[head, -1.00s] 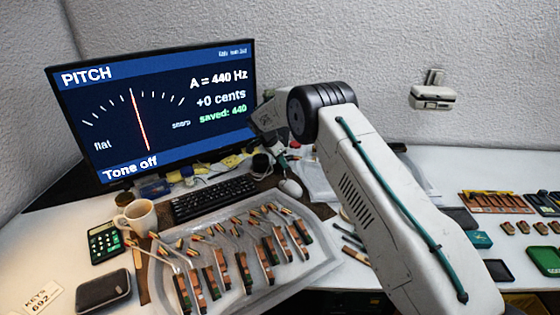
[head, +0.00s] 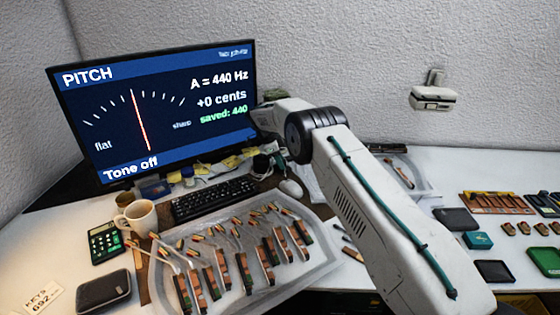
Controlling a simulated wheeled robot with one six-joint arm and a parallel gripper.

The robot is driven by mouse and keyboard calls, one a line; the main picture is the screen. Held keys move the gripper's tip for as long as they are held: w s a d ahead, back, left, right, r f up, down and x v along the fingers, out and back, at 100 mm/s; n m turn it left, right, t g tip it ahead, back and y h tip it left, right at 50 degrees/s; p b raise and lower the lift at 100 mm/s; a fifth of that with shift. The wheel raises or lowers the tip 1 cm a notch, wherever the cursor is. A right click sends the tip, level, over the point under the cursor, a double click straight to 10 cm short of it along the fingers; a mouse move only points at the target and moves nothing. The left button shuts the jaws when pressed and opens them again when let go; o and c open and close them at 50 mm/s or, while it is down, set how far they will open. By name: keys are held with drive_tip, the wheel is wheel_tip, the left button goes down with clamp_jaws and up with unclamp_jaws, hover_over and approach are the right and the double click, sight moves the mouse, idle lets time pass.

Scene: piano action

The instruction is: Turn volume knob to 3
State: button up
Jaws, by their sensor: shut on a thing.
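My gripper (head: 279,163) is small and mostly hidden at the right end of the desk clutter, below the monitor's lower right corner. My wrist and the thick black joint cover much of it. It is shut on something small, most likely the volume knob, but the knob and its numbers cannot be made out. A dark round thing (head: 262,163) stands just left of my gripper. The monitor (head: 155,110) shows "PITCH", "A = 440 Hz", "+0 cents", "saved: 440" and "Tone off", with its needle near the middle.
A black keyboard (head: 213,198) and a pale mouse (head: 291,188) lie below the monitor. A clear tray (head: 322,236) of piano action parts lies in front. A mug (head: 139,216), a calculator (head: 105,241) and a dark case (head: 103,292) are at left. My arm crosses the right side.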

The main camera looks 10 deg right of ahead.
drive_tip(key=o, duration=1)
drive_tip(key=v, duration=0.7)
drive_tip(key=shift+a+r, duration=0.1)
drive_tip(key=shift+r, duration=0.25)
